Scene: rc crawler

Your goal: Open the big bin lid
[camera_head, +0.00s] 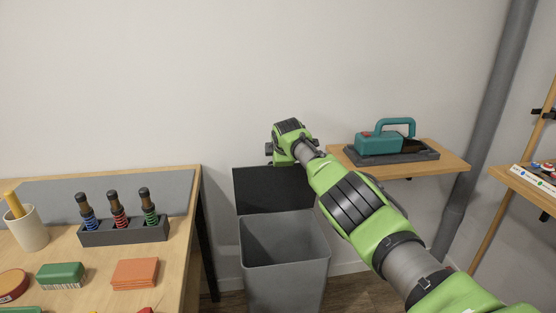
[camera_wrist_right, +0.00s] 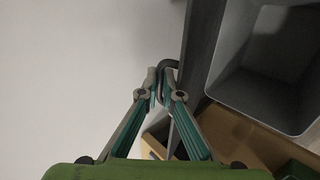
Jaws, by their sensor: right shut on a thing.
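The big grey bin (camera_head: 285,262) stands on the floor beside the workbench, and its open inside shows. Its dark lid (camera_head: 272,192) is raised at the back of the bin, near the wall. My right arm reaches in from the right, and my right gripper (camera_head: 271,152) is at the lid's top edge. In the right wrist view my right gripper (camera_wrist_right: 163,88) is shut on the lid's handle (camera_wrist_right: 169,64). The lid shows there as a dark strip (camera_wrist_right: 202,45) next to the bin's opening (camera_wrist_right: 282,60). My left gripper is not in view.
The workbench (camera_head: 190,205) at the left holds a rack of shock absorbers (camera_head: 124,232), a cup (camera_head: 27,230) and small boxes. A grey pipe (camera_head: 484,120) runs down the wall.

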